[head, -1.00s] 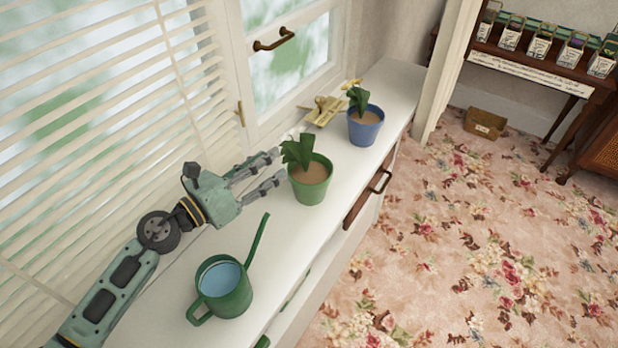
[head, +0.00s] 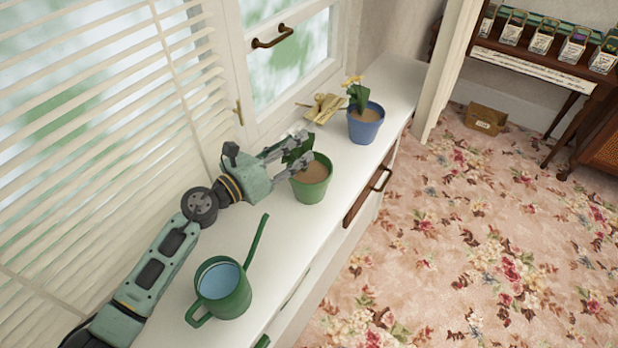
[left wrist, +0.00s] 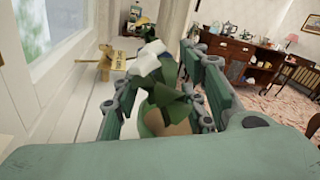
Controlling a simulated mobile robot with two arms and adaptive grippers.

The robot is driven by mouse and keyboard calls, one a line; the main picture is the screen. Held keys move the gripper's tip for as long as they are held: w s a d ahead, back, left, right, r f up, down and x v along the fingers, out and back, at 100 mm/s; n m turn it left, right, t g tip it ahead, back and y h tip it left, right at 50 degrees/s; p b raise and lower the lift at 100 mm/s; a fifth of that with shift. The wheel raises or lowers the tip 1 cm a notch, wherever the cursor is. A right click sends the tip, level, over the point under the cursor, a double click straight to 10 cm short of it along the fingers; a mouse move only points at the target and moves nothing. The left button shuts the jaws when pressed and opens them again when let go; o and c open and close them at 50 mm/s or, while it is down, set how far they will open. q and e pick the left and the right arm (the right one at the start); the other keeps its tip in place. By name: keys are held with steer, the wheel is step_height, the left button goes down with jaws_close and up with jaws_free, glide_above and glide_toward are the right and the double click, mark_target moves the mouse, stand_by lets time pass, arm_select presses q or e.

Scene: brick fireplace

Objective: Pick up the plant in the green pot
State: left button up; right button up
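The green pot (head: 311,190) stands upright on the white counter and holds brown soil. Its plant has dark green leaves (head: 298,152); a white flower (left wrist: 150,62) shows in the left wrist view. My left gripper (head: 304,147) is open at the pot's left, level with the leaves and above the rim. In the left wrist view its fingers are spread on either side of the leaves (left wrist: 168,98), with the pot's soil behind and below. Whether a finger touches the plant I cannot tell. My right gripper is not in view.
A green watering can (head: 224,290) stands on the near part of the counter (head: 262,306), its spout toward the pot. The window and blinds (head: 90,130) border the left.

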arm_select(q)
steer(key=shift+a, duration=0.1)
steer(key=shift+c, duration=0.5)
jaws_close()
steer(key=shift+r, duration=0.1)
